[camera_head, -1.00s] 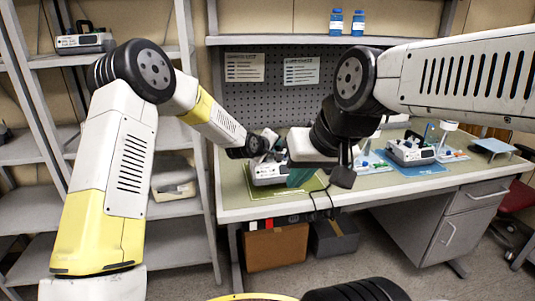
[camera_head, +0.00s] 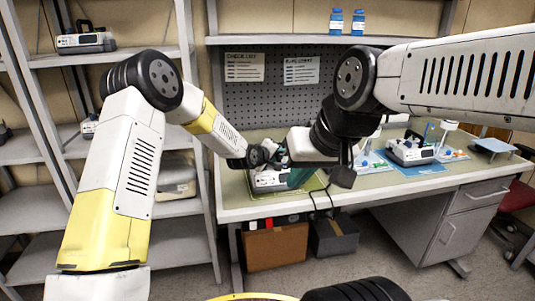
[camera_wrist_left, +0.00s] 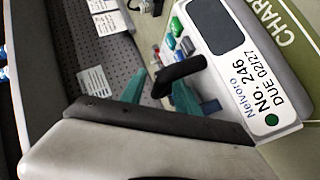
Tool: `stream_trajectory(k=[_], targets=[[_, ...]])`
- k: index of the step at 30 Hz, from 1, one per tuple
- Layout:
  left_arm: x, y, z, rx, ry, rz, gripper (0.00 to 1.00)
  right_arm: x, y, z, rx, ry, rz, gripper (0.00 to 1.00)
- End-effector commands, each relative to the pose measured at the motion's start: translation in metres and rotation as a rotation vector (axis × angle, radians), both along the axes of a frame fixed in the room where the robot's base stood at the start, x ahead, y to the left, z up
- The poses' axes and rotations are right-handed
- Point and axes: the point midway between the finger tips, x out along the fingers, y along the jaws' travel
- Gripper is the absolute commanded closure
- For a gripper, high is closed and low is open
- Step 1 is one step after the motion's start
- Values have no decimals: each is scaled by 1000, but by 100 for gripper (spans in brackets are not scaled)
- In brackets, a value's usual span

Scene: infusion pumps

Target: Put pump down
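The pump (camera_head: 270,181) is a white and grey unit low over the green mat (camera_head: 318,183) at the left of the workbench. I cannot tell if its underside touches the mat. My left gripper (camera_head: 264,157) is at the pump's top. Its teal fingers (camera_wrist_left: 160,90) lie on either side of the black handle (camera_wrist_left: 183,70) and appear shut on it. My right gripper (camera_head: 300,178) has teal fingers beside the pump's right side; their opening is hidden.
Another pump (camera_head: 411,151) sits on a blue mat (camera_head: 418,168) farther right on the workbench (camera_head: 235,205). A pump (camera_head: 86,42) stands on the left shelf rack. Blue bottles (camera_head: 337,22) stand on the upper shelf. A grey stand (camera_head: 492,146) is at the bench's right.

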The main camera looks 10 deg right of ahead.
Motion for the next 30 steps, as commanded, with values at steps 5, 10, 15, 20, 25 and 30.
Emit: stream_trajectory(k=[5,10,15,20,25,30], targets=[[0,0,2,0,-1,-1,62,0,0,0,0,0,0,100],[-13,11,11,-1,-1,0,62,0,0,0,0,0,0,100],[-40,33,26,-1,-1,2,62,0,0,0,0,0,0,100],[-64,51,38,0,-1,1,62,0,0,0,0,0,0,100],[-81,63,47,0,-2,0,62,0,0,0,0,0,0,100],[-87,68,50,0,-2,0,62,0,0,0,0,0,0,100]])
